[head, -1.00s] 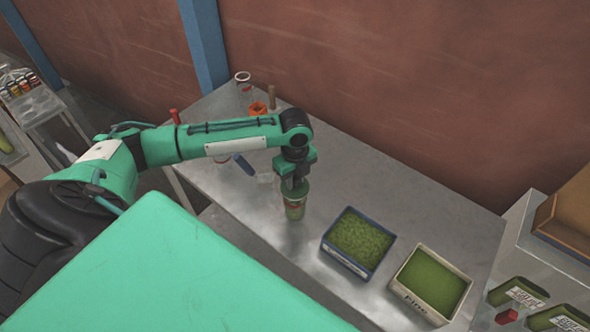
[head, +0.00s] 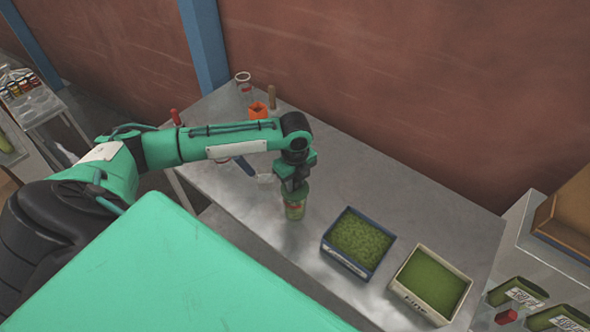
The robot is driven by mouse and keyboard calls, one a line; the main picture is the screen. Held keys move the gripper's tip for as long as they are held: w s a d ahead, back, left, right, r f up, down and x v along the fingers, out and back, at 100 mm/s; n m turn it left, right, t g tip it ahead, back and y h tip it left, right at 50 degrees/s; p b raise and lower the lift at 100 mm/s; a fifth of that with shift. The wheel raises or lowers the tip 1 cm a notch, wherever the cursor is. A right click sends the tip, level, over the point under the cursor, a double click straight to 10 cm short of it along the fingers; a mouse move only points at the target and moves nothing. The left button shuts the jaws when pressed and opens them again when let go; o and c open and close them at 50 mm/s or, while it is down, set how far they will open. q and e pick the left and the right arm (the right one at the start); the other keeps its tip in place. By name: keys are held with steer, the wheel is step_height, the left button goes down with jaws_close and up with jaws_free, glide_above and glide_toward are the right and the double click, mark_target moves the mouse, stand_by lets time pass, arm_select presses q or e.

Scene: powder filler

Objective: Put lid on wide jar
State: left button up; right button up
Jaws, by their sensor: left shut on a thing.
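A jar (head: 294,211) with green contents and a reddish label stands upright on the metal table, left of the powder bins. My left gripper (head: 294,190) points straight down directly over the jar's top. It is shut on what seems to be the lid, at the jar's mouth. The fingers hide most of the lid, and I cannot tell whether it is fully seated. My right gripper is not in view.
A blue bin (head: 327,245) and a white bin (head: 405,294), both holding green powder, stand to the right. A clear glass jar (head: 243,82), an orange holder (head: 258,110) and a blue-handled tool (head: 244,166) are behind. The table's back right is clear.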

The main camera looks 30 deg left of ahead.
arm_select(q)
steer(key=o, duration=1)
steer(key=shift+o, duration=0.2)
